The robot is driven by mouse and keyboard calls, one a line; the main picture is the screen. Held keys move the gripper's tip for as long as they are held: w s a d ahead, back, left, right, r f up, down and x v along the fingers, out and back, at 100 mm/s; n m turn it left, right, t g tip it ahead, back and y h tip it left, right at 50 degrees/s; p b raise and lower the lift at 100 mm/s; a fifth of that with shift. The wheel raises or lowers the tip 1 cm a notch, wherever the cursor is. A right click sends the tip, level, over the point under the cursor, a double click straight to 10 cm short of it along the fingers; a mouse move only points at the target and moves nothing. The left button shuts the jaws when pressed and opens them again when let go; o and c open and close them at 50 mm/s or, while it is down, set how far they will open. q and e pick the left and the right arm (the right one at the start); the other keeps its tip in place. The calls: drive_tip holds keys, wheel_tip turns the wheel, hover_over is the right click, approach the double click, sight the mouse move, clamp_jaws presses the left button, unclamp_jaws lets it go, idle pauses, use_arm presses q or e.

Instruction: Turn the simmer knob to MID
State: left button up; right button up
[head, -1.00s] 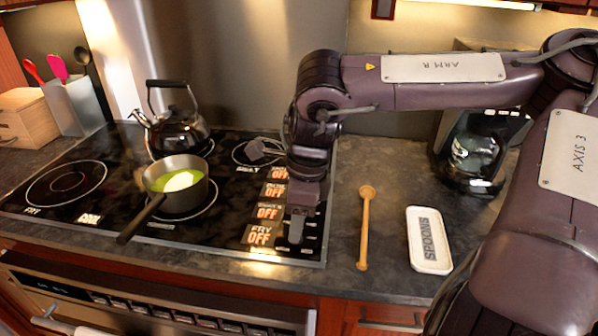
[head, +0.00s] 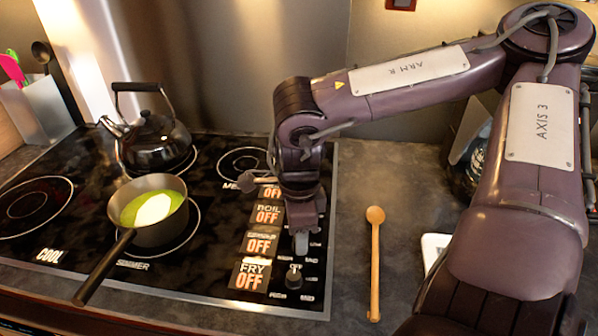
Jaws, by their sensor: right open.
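The cooktop (head: 90,262) has a column of small displays with printed settings on its right. The display (head: 260,243), whose blurred label seems to be the simmer one, reads OFF. My right gripper (head: 301,244) points down beside this display. Its fingertips are at the simmer knob's place and hide the knob, so I cannot tell whether they touch it. The jaws are open. A black knob (head: 294,276) stands nearer the front, beside the fry display (head: 250,275), which reads OFF. My left gripper is out of view.
A dark saucepan (head: 147,212) of green soup sits on the burner labelled SIMMER, its handle toward the front left. A black kettle (head: 156,140) stands behind it. A wooden spoon (head: 375,262) lies on the counter right of the cooktop. A white spoon rest (head: 434,250) is partly hidden by my arm.

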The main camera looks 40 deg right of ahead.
drive_tip(key=shift+f, duration=0.7)
drive_tip(key=c, duration=1)
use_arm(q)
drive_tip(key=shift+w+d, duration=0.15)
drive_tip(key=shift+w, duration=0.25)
